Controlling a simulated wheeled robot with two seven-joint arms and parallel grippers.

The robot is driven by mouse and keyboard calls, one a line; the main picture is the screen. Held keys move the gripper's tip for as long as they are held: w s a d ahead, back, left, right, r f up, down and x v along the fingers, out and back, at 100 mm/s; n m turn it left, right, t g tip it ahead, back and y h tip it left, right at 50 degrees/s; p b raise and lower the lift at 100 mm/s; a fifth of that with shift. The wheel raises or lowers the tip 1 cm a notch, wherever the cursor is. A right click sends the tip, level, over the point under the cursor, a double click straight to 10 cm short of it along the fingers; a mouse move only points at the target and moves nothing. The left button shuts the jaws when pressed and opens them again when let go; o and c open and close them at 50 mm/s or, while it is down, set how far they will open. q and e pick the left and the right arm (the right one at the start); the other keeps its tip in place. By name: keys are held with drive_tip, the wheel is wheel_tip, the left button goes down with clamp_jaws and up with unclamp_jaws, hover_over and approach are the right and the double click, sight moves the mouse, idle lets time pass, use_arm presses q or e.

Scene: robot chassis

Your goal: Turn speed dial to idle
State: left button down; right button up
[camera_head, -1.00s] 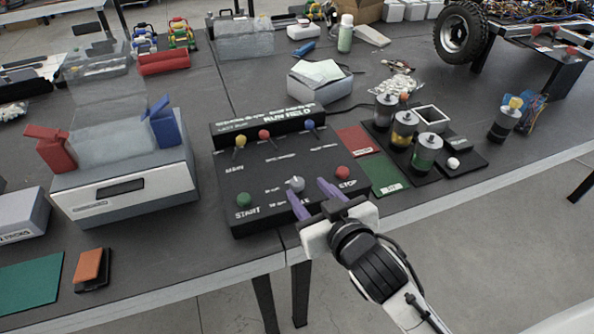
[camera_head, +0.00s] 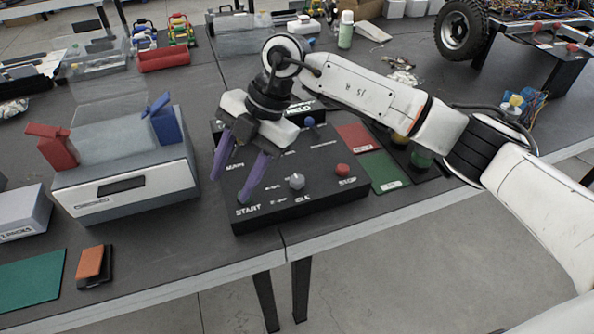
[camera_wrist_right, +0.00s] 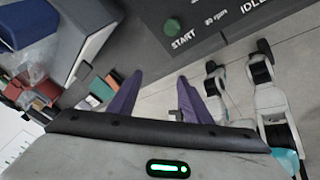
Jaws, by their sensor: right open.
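The speed dial (camera_head: 297,181) is a grey knob near the front middle of the black control panel (camera_head: 330,201), between the green START button and the red STOP button (camera_head: 343,170). The START button (camera_wrist_right: 172,27) shows in the right wrist view. My right gripper (camera_head: 231,190) is open and empty, with purple fingers pointing down over the panel's left side, left of the dial. The gripper also shows in the right wrist view (camera_wrist_right: 155,95). It hides the panel's upper left switches and part of the START button. My left gripper is not in view.
A white box with a clear lid (camera_head: 130,191) and red and blue clamps stands left of the panel. Red and green mats (camera_head: 384,172) lie right of it. Jars stand behind my right arm, partly hidden. An orange block (camera_head: 91,263) lies at the front left.

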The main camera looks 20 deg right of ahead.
sight(297, 179)
drive_tip(key=w+d+r+m+h, duration=0.1)
drive_tip(key=w+d+m+h, duration=0.15)
drive_tip(key=d, duration=0.45)
drive_tip(key=w+d+r+m+h, duration=0.1)
drive_tip(key=d+r+h, duration=0.15)
drive_tip(key=d, duration=0.35)
drive_tip(key=shift+t+h, duration=0.3)
wheel_tip(297, 179, down, 10)
drive_tip(key=shift+d+r+p, duration=0.15)
drive_tip(key=shift+p, duration=0.55)
drive_tip(key=shift+f, duration=0.5)
drive_tip(key=shift+c, duration=0.3)
drive_tip(key=c, duration=1)
